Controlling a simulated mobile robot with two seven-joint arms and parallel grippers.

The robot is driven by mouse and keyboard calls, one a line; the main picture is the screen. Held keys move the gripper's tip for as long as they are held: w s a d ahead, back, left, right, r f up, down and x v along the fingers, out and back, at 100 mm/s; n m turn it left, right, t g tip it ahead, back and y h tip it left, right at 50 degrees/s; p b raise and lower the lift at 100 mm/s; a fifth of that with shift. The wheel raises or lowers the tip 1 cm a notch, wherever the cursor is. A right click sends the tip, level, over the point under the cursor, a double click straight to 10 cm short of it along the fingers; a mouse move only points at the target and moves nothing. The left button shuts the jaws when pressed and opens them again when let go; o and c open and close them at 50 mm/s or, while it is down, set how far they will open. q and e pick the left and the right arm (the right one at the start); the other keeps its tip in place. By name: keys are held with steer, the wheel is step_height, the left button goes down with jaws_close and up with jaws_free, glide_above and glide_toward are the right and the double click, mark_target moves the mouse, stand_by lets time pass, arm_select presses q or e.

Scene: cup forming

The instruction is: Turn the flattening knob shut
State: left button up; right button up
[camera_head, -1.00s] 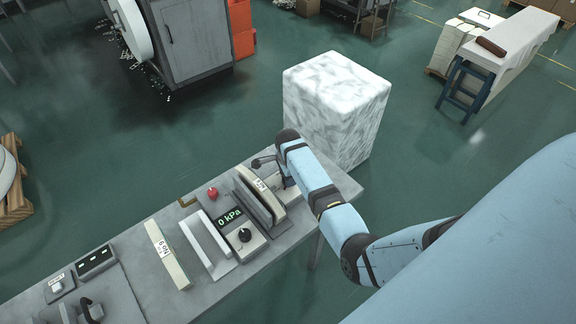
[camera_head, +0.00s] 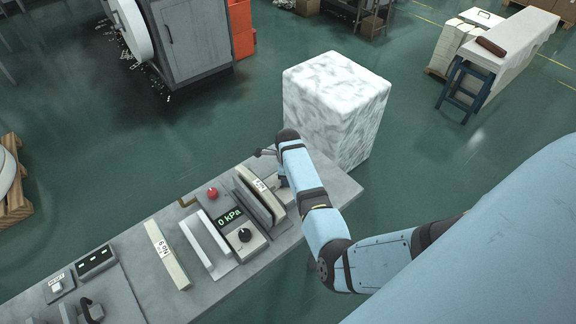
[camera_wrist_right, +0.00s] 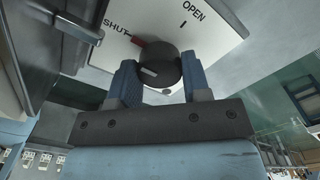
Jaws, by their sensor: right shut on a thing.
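The flattening knob (camera_wrist_right: 158,68) is a round black knob on a white plate (camera_wrist_right: 215,38) in the right wrist view. A red pointer (camera_wrist_right: 138,41) on the knob's upper left side points toward the word SHUT. The word OPEN and a short black mark are at the upper right of the plate. My right gripper (camera_wrist_right: 158,82) has one blue finger on each side of the knob and is shut on it. In the head view my right arm reaches the far right end of the bench, and the knob there is hidden. My left gripper is not in view.
The grey bench (camera_head: 337,195) carries a panel reading 0 kPa (camera_head: 230,217) with a separate black knob (camera_head: 245,234), a red button (camera_head: 213,192) and a curved labelled block (camera_head: 262,192). A large marbled white block (camera_head: 337,105) stands just behind the bench end.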

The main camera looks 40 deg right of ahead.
steer(key=shift+r, duration=0.1)
steer(key=o, duration=0.9)
arm_select(q)
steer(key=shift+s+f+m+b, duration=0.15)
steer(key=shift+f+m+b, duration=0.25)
steer(key=shift+b, duration=0.45)
arm_select(e)
step_height(320, 180, up, 14)
steer(key=shift+f, duration=0.1)
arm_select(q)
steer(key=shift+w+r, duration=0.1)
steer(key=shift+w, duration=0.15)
